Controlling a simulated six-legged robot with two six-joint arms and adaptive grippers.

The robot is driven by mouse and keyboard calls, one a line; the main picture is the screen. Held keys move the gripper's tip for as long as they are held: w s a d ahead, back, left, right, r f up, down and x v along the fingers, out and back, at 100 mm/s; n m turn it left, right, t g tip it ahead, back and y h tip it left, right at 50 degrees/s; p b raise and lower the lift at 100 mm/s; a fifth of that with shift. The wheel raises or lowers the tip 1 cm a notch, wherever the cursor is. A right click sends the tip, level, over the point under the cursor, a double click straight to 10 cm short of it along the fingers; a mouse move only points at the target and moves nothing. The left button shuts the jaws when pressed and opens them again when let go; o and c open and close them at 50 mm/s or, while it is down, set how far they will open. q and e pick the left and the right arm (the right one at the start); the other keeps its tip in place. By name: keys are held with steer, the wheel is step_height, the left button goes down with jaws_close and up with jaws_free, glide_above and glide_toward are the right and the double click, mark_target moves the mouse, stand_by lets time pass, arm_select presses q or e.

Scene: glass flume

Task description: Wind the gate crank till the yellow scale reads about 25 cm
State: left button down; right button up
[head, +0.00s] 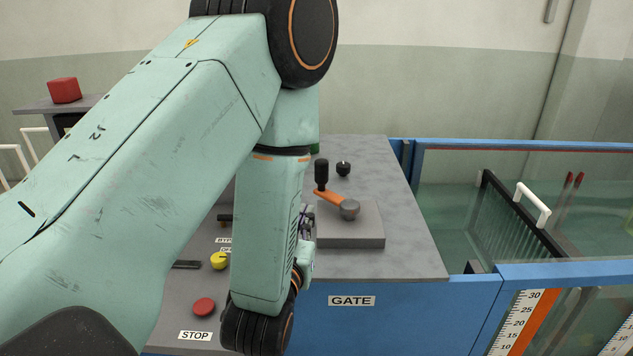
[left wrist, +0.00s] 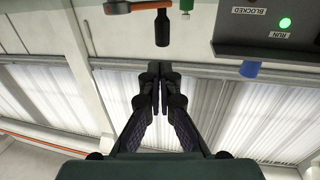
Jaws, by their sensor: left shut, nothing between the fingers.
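The gate crank has an orange arm (head: 328,197), an upright black handle (head: 321,172) and a grey hub on a grey block (head: 350,240) above the GATE label (head: 351,300). The crank handle (left wrist: 162,28) also shows at the top of the left wrist view. My left gripper (head: 306,217) is partly hidden by its own wrist, at the block's left side. Its fingers (left wrist: 160,76) are shut and empty, apart from the handle. A scale with an orange strip (head: 525,322) shows 10 to 30 marks; its level is unclear. My right gripper is out of view.
A black knob (head: 343,169) stands behind the crank. A red STOP button (head: 204,307) and a yellow knob (head: 219,260) are left of my wrist. The glass flume with blue rails (head: 560,273) is at right. A green RUN lamp (left wrist: 285,23) is lit.

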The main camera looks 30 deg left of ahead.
arm_select(q)
glide_toward(320, 174)
steer(key=p+x, duration=0.1)
steer(key=x, duration=0.5)
steer(key=shift+r+p, duration=0.1)
steer(key=shift+p, duration=0.2)
steer(key=shift+w+a, duration=0.2)
steer(key=shift+a, duration=0.15)
steer(key=shift+w+d, duration=0.2)
steer(key=shift+w, duration=0.15)
steer(key=shift+w+a, duration=0.3)
steer(key=shift+w, duration=0.3)
